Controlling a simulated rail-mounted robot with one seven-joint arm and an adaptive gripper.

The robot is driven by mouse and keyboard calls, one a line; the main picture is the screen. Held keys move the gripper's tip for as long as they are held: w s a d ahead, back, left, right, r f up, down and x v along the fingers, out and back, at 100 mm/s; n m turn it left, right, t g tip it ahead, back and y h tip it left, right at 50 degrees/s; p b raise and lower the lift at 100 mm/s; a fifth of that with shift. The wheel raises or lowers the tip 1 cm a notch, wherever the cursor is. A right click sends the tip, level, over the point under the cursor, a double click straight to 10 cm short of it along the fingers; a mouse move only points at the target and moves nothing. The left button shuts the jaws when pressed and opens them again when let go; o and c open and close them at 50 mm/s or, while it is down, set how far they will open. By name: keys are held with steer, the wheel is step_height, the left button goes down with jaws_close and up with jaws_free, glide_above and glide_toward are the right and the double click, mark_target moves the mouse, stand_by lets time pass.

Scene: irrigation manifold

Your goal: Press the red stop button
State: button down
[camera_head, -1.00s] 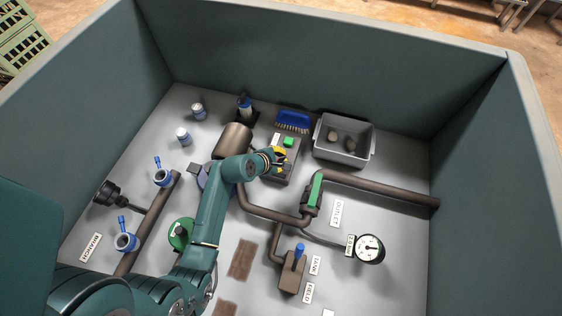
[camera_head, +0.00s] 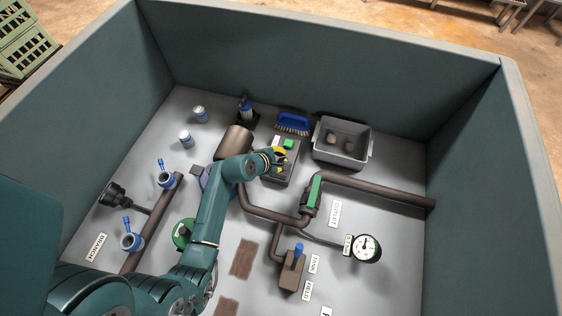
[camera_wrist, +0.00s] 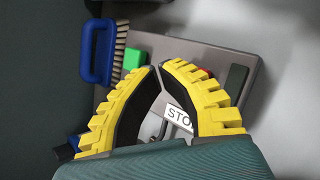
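The grey control box (camera_head: 283,175) stands at the back middle of the floor and carries a green button (camera_head: 289,143). In the wrist view the box plate (camera_wrist: 190,50) shows the green button (camera_wrist: 134,58) at left and a white STOP label (camera_wrist: 178,117). A small orange-red patch of the red stop button (camera_wrist: 204,73) shows beside my right finger, which hides most of it. My gripper (camera_wrist: 166,66) has yellow fingers with their tips together, over the box between the green button and the red patch. It holds nothing. In the head view my gripper (camera_head: 280,158) covers part of the box.
A blue brush (camera_head: 293,123) lies behind the box, and a grey bin (camera_head: 343,141) with stones is to its right. Pipes (camera_head: 270,213) run in front, with a gauge (camera_head: 366,248) at right. Dark walls enclose the area.

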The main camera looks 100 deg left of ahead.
step_height(320, 180, up, 5)
steer(key=p, duration=0.6)
steer(key=shift+r, duration=0.1)
stand_by(0.8)
